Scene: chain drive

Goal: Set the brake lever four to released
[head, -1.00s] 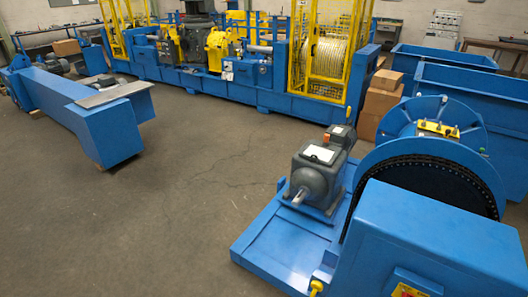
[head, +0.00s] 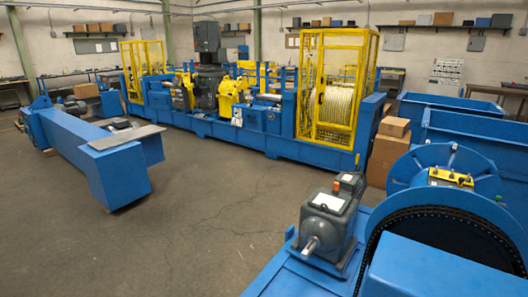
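I cannot make out brake lever four for certain in the head view. The nearest machine is a blue chain drive with a blue base (head: 285,280), a grey motor and gearbox (head: 328,218) and a large wheel with a dark chain (head: 436,217) around its rim. A small yellow block with dark knobs (head: 451,177) sits by the blue flanged drum (head: 420,165) behind the chain wheel. My gripper is not in view.
A long blue beam (head: 80,140) lies at the left. A blue machine frame (head: 225,132) with yellow cages (head: 338,88) spans the back. Cardboard boxes (head: 388,150) and blue bins (head: 470,137) stand at the right. The concrete floor (head: 190,225) in the middle is clear.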

